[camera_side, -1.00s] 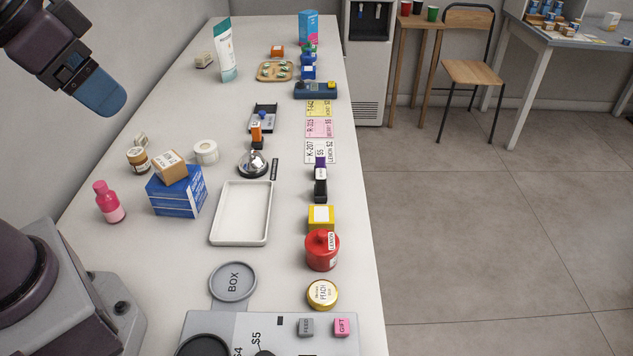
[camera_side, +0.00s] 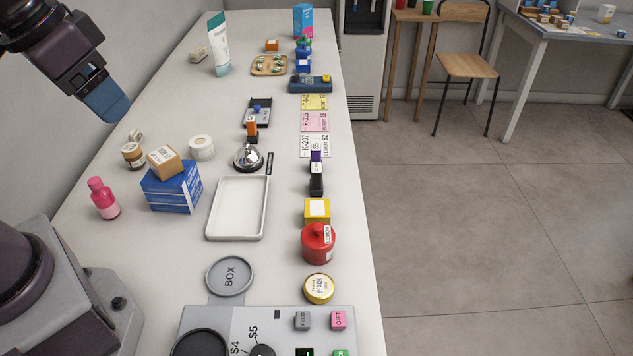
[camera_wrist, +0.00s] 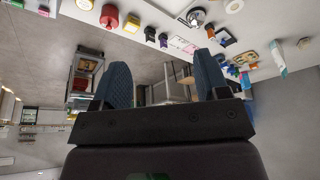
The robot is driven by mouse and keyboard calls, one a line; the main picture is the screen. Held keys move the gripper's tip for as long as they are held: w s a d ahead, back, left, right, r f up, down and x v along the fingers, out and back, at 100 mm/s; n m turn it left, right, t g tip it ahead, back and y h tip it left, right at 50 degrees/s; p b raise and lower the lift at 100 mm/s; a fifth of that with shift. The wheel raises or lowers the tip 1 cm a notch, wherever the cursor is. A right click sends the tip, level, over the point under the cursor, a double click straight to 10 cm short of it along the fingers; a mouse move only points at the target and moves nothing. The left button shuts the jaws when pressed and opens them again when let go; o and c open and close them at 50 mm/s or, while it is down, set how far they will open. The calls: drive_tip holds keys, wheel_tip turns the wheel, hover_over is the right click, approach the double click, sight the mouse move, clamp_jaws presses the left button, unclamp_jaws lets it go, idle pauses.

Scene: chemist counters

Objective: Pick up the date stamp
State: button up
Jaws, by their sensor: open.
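Two stamp-like things stand on the counter, and I cannot read which is the date stamp. One has an orange handle (camera_side: 251,127) and stands upright beside a black open ink pad (camera_side: 258,111). The other is a black body with a purple top and a white label (camera_side: 316,180), near the counter's right edge. My gripper (camera_side: 107,104) hangs at the upper left, high and well apart from both. In the wrist view its blue fingers (camera_wrist: 163,78) are spread with nothing between them. The orange handle (camera_wrist: 223,35) shows small there, beyond the fingers.
A silver bell (camera_side: 248,158) stands just in front of the orange-handled thing. A white tray (camera_side: 209,222), a red jar (camera_side: 318,246), a yellow box (camera_side: 317,213), a blue box (camera_side: 172,190) and a white roll (camera_side: 201,148) stand around. Number cards (camera_side: 314,122) lie along the right edge.

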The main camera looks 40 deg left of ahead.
drive_tip(key=w+d+f+n+g+h, duration=0.2)
drive_tip(key=w+f+n+g+h, duration=0.3)
drive_tip(key=f, duration=0.5)
drive_tip(key=n+t+h, duration=0.8)
drive_tip(key=n+t, duration=0.6)
drive_tip(key=n, duration=0.7)
hover_over(316, 179)
drive_tip(key=s+a, duration=0.1)
drive_tip(key=a, duration=0.3)
wheel_tip(316, 179, down, 12)
drive_tip(key=r, duration=0.1)
wheel_tip(316, 179, down, 6)
drive_tip(key=shift+s+d+f, duration=0.1)
drive_tip(key=shift+f, duration=0.1)
drive_tip(key=x, duration=0.5)
drive_tip(key=shift+f, duration=0.35)
drive_tip(key=c, duration=1.1)
